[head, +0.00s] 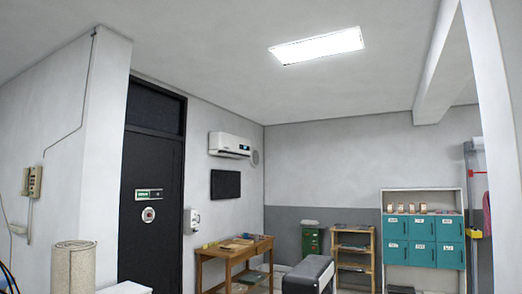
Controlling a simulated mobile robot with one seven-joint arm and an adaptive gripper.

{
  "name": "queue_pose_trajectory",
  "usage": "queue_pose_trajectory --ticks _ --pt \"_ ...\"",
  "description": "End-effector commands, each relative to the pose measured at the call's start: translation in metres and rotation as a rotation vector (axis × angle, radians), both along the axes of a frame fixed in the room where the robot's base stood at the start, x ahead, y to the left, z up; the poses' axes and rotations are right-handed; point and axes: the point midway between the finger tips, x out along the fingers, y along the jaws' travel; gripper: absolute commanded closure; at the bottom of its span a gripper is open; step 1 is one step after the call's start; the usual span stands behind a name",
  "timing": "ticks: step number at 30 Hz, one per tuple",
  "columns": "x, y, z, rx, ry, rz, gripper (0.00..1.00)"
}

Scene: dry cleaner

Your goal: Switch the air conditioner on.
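The air conditioner (230,146) is a white wall unit, mounted high on the wall to the right of the dark door. A small dark panel with a faint greenish mark shows at its right end. I cannot tell from this whether it is running. No remote can be made out clearly. My gripper does not show in the head view.
A wooden table (236,250) with small items stands below a dark wall screen (225,184). A padded bench (308,276), wooden shelf (353,258) and teal lockers (423,240) stand farther right.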

Motion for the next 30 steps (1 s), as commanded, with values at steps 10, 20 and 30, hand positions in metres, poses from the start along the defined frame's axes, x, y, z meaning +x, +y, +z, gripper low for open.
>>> queue_pose_trajectory --ticks 10,20,30 --pt "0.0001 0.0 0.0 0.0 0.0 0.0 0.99" --pt "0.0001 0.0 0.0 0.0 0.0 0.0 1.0" --pt "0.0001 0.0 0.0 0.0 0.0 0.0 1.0"
